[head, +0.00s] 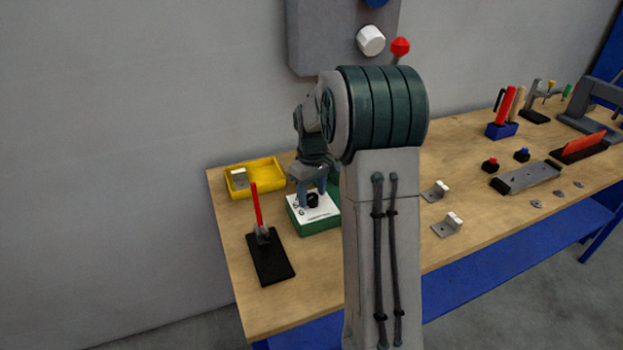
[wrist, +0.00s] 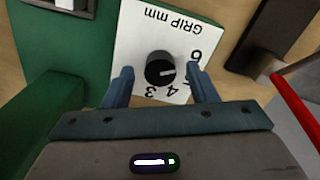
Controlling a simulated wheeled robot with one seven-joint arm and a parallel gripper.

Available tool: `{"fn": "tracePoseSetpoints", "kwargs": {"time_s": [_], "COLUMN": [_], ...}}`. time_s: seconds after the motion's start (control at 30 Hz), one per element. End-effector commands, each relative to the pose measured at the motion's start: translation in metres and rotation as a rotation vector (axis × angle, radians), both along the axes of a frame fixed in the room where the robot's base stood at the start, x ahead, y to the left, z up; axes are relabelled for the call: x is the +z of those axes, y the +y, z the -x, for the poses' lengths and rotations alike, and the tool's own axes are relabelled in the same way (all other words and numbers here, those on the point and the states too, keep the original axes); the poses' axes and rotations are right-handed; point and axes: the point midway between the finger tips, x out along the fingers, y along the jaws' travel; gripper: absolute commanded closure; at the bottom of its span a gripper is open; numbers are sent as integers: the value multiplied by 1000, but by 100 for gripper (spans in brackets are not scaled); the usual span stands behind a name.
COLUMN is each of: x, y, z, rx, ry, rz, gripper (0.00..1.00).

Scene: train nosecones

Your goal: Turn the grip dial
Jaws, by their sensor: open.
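The grip dial (wrist: 160,68) is a black round knob with a light pointer mark on a white plate (wrist: 184,18) lettered "GRIP mm", with numbers around the knob. In the head view the dial (head: 312,200) sits on top of a green box (head: 318,226) on the table. My gripper (wrist: 162,76) is open, with one blue-grey finger on each side of the dial. Small gaps seem to show between the fingers and the knob; contact cannot be told. In the head view my gripper (head: 311,194) points down over the box, partly hidden by my arm.
A yellow tray (head: 268,164) stands behind the box. A black base (head: 270,262) with an upright red lever (head: 257,205) stands at the front left, near the box. Metal brackets (head: 447,225) lie to the right. A grey wall panel (head: 305,45) hangs behind.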

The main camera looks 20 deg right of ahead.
Motion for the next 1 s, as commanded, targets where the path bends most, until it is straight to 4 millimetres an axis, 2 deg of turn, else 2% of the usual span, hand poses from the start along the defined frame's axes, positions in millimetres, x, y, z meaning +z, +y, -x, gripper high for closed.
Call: {"fn": "tracePoseSetpoints", "kwargs": {"time_s": [0.17, 0.4, 0.6, 0.8, 1.0], "x": [28, 85, 119, 133, 134], "y": [0, 0, 0, 0, 0], "z": [-1, -1, -1, 0, 0], "rx": [0, 1, 0, 1, 1], "ry": [-6, -6, -4, -1, -1], "rz": [2, 2, 2, 1, 0], "gripper": [48, 48, 48, 48, 48]}}
